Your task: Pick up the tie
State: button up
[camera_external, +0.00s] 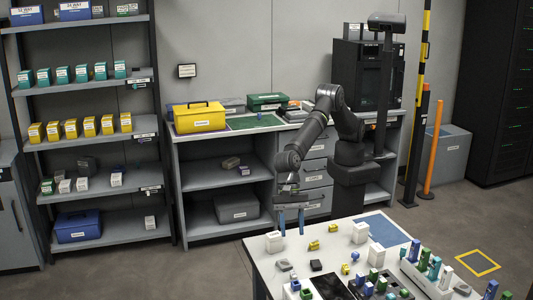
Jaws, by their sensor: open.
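My gripper (292,233) hangs down over the back left edge of the white work table (262,264). Its two blue fingers are apart with nothing between them. I cannot tell which of the small things on the table is the tie. The nearest ones are a white box (274,242), a yellow piece (314,245) and a grey piece (284,265). The gripper appears above the table and apart from these things.
A white box (360,232), a blue mat (383,230) and a black square (316,265) are on the table. A workbench (240,131) and a loaded shelf (98,196) stand behind.

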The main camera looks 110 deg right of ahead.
send_near(294, 273)
jog(key=x, duration=0.3)
jog(key=shift+s+a+f, duration=0.1)
jog(key=shift+s+f, duration=0.1)
jog(key=shift+w+x, duration=0.1)
jog(key=shift+x, duration=1.2)
jog(key=shift+w+x, duration=0.15)
jog(key=shift+x, duration=1.15)
grip_shut()
